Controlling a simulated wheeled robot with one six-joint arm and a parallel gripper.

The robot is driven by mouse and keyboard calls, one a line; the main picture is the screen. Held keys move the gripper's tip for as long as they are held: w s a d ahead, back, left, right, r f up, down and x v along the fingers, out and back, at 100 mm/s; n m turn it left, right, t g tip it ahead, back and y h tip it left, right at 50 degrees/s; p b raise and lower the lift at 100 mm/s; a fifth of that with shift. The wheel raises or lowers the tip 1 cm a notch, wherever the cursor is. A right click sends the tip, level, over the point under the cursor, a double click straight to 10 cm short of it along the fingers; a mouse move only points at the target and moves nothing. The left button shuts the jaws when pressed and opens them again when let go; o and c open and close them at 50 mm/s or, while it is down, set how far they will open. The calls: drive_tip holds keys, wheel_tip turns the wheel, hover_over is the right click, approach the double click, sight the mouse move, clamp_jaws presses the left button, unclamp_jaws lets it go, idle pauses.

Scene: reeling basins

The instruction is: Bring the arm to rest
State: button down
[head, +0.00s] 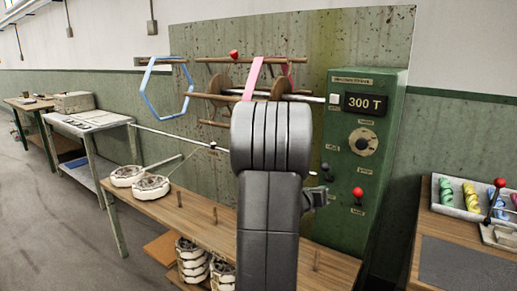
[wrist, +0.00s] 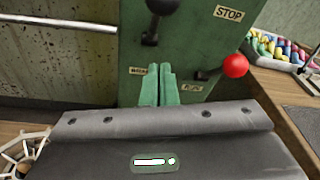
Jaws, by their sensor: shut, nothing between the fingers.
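My arm rises through the middle of the head view, in front of the reeling machine. My gripper's fingers (wrist: 158,84) stand side by side and closed in the wrist view, with nothing between them. Beyond them is the front of the green control box (head: 343,215), which also shows in the wrist view (wrist: 190,55). The fingertips lie between a black-knobbed lever (wrist: 163,8) and a red-knobbed lever (wrist: 235,66). Whether they touch the box cannot be told. In the head view my arm hides most of the gripper.
A wooden bench (head: 190,220) bears white basins or reels (head: 150,187) at left. A blue hexagonal frame (head: 167,90) and reel with pink band (head: 253,78) are behind my arm. At right a table (head: 425,225) holds a tray of coloured skeins (head: 455,209). Floor is free at left.

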drive_tip(key=shift+f+t+h+b, duration=1.1)
drive_tip(key=shift+f+b, duration=0.55)
drive_tip(key=shift+b, duration=2.2)
drive_tip(key=shift+r, duration=0.1)
